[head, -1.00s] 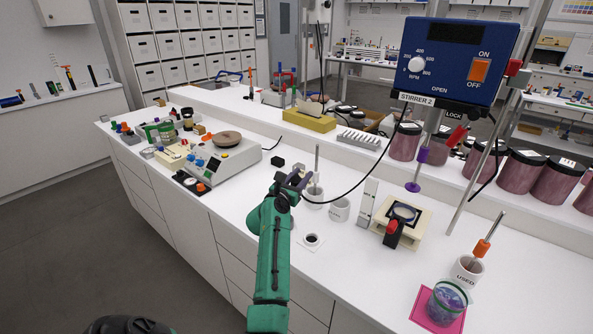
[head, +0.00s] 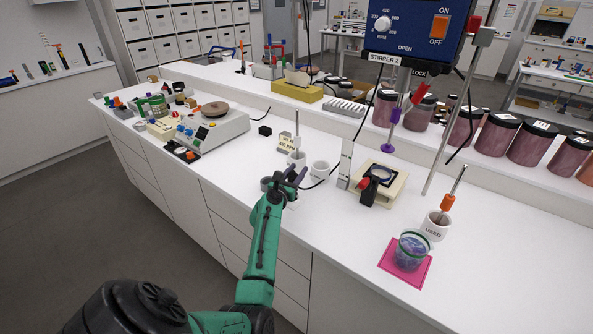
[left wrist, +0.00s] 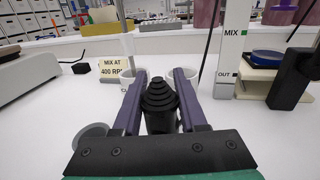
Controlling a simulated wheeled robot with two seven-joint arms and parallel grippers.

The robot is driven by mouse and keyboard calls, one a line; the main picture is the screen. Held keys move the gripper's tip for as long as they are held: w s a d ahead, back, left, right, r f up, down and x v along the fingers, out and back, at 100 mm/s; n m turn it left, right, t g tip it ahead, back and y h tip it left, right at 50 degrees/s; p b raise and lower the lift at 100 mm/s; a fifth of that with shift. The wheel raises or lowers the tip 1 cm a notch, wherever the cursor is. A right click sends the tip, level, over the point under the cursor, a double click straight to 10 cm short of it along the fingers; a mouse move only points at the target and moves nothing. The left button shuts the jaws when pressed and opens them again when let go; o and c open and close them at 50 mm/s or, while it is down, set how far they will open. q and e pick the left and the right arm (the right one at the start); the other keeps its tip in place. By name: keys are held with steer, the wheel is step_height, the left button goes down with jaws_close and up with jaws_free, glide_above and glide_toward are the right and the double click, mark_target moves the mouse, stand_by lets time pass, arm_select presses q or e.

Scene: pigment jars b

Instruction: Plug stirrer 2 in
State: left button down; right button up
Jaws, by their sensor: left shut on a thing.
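Stirrer 2 (head: 412,30) is a blue control box with a dial and an orange ON/OFF switch, at the upper right of the head view. Its black cable (head: 350,150) hangs down to the bench and runs to my left gripper (head: 286,180). In the left wrist view the purple fingers (left wrist: 157,95) are shut on a black, stepped plug body (left wrist: 160,108). The plug is above the white bench, in front of two white cups (head: 297,159) (head: 320,170). Its front end is hidden, and I cannot make out a socket. My right gripper is out of view.
A grey round piece (left wrist: 95,130) lies just left of the fingers. To the right are a white MIX/OUT post (head: 345,164), a cream stand (head: 391,185) and a USED cup (head: 435,224).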

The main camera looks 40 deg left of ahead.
mark_target(295, 177)
arm_select(q)
steer(key=f, duration=0.1)
steer(key=f+b, duration=0.1)
steer(key=f, duration=0.1)
steer(key=shift+a, duration=0.35)
steer(key=shift+b, duration=0.3)
steer(key=shift+d+r, duration=0.1)
steer(key=shift+d, duration=0.1)
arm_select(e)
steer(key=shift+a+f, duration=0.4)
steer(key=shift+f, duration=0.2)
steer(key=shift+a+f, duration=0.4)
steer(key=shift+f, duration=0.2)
arm_select(q)
steer(key=shift+a, duration=0.1)
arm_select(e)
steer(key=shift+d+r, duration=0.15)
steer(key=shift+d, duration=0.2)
arm_select(q)
steer(key=shift+p, duration=0.4)
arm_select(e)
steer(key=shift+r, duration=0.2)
arm_select(q)
steer(key=shift+f, duration=0.2)
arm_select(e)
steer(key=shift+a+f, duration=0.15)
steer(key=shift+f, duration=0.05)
